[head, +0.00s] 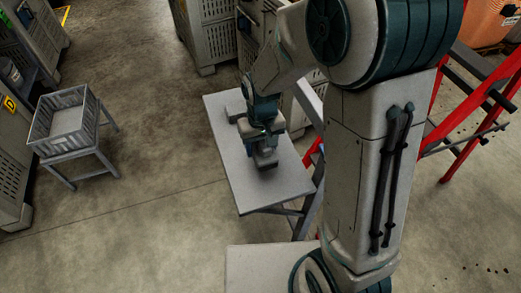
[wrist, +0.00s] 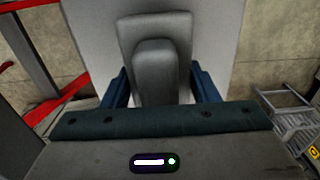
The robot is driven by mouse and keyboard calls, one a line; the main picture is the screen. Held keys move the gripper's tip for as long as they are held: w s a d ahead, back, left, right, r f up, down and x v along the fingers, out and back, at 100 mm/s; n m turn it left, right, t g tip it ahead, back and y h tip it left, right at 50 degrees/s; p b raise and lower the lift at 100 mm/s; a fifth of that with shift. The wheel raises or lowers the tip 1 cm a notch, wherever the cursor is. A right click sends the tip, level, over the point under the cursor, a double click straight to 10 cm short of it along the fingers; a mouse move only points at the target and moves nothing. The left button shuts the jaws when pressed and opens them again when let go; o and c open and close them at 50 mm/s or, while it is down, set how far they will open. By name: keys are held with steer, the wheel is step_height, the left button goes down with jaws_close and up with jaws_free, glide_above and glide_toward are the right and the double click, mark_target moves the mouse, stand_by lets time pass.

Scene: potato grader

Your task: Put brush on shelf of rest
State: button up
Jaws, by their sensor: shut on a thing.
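My gripper (head: 262,148) is low over the grey table (head: 288,190), its blue fingers on either side of a plain grey thing. In the wrist view my gripper (wrist: 160,88) is shut on this thing, which I take to be the brush (wrist: 155,32); it is a wide block with a rounded raised part. The brush (head: 266,160) also shows below the gripper in the head view. Whether it touches the tabletop I cannot tell. A low grey block (head: 235,106), possibly the rest, lies on the table behind my gripper, partly hidden by it. Its shelf cannot be made out.
A grey crate (head: 68,122) sits on a stand at the left. Large slatted bins (head: 210,40) stand behind the table. Red metal framing (head: 470,140) is at the right. The table's front part is bare, and open floor lies to its left.

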steer(key=shift+f, duration=1.8)
steer(key=shift+f, duration=0.2)
steer(key=o, duration=1.1)
steer(key=shift+r, duration=0.1)
step_height(320, 180, up, 12)
steer(key=shift+r, duration=0.15)
